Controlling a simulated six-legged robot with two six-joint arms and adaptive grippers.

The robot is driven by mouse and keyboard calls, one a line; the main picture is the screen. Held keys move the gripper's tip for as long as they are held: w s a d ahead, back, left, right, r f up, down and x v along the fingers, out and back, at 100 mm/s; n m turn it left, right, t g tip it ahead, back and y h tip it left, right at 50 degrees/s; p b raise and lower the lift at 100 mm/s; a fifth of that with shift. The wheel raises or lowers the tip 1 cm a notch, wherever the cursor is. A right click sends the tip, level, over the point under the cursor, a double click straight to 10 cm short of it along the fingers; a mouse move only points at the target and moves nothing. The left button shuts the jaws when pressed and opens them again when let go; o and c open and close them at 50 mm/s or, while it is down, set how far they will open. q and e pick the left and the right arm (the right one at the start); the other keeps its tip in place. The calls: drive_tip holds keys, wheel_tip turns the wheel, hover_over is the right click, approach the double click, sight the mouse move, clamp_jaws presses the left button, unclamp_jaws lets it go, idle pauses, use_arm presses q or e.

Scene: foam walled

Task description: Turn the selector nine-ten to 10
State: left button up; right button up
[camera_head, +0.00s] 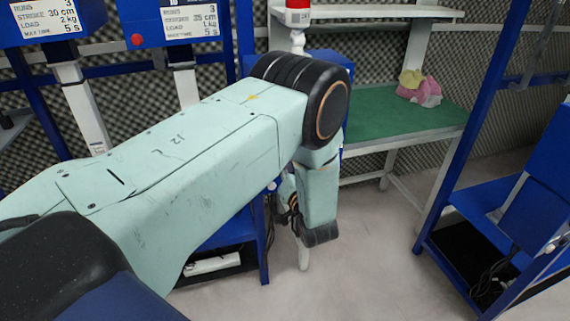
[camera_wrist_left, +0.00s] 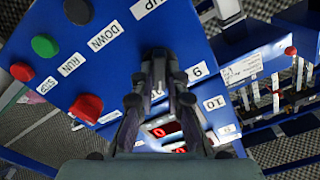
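In the left wrist view, a blue control panel (camera_wrist_left: 95,70) carries the labels 9 (camera_wrist_left: 197,72) and 10 (camera_wrist_left: 213,103). The selector nine-ten itself cannot be made out; the fingers cover the panel beside these labels. My left gripper (camera_wrist_left: 163,62) is over the panel, its two dark fingers converging to a narrow gap at the tips. Whether they touch or hold the knob cannot be told. In the head view my left arm crosses the picture and hides most of the panel and gripper. My right gripper is in neither view.
The panel also has a green button (camera_wrist_left: 44,46), a red button (camera_wrist_left: 86,108) and lit red digits (camera_wrist_left: 166,129). In the head view, a green-topped bench (camera_head: 395,112) holds a pink and yellow cloth (camera_head: 419,88). A blue frame (camera_head: 470,150) stands at right. Grey floor between is clear.

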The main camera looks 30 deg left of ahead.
use_arm(q)
drive_tip(key=o, duration=0.5)
drive_tip(key=shift+c, duration=0.2)
drive_tip(key=shift+s+d, duration=0.1)
drive_tip(key=v, duration=0.7)
drive_tip(key=shift+s+d+f, duration=0.1)
drive_tip(key=shift+s, duration=0.05)
